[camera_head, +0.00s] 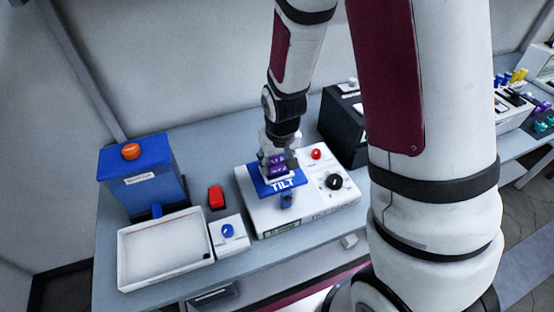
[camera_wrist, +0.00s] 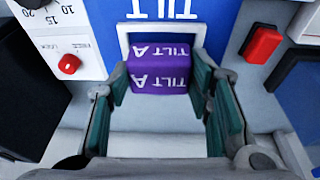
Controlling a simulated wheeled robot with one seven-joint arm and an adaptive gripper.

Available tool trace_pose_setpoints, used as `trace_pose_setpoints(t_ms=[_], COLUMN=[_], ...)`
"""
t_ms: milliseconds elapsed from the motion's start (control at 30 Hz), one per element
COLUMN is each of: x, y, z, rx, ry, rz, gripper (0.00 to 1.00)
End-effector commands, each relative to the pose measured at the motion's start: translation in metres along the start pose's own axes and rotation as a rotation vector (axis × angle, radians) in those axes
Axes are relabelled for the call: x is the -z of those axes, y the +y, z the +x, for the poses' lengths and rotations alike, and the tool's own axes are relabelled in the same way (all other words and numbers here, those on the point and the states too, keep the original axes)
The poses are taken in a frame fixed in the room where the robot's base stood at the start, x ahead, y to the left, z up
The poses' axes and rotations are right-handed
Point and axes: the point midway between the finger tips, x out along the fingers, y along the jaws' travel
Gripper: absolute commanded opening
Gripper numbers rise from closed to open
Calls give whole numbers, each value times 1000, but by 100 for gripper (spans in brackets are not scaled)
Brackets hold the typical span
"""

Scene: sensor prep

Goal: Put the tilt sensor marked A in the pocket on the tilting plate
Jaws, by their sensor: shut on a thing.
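The purple tilt sensor (camera_wrist: 160,68), labelled "TILT A", is between the fingers of my gripper (camera_wrist: 163,92) in the wrist view. My gripper is shut on it. In the head view my gripper (camera_head: 279,160) is over the blue tilting plate, and the purple sensor (camera_head: 276,166) shows between its fingers. The tilting plate (camera_head: 262,187), marked "TILT", lies on a white unit. The light-rimmed pocket (camera_wrist: 165,27) frames the sensor's far side in the wrist view. The fingers hide the sensor's sides, and I cannot tell how deep it sits.
The white unit (camera_head: 345,197) has a black dial (camera_head: 334,181) and a red button (camera_head: 316,153). To its left are a small blue-knob box (camera_head: 229,233), a red block (camera_head: 216,197), a white tray (camera_head: 122,270) and a blue bin (camera_head: 150,185). A black box (camera_head: 343,125) stands behind right.

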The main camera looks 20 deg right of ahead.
Motion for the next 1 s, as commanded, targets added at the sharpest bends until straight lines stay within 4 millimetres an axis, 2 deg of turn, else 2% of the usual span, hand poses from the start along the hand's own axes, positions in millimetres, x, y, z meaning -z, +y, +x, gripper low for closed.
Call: trace_pose_setpoints(t_ms=[1000], x=[-1], y=[0], z=[-5], rx=[0], ry=[0], rz=[0], gripper=[0])
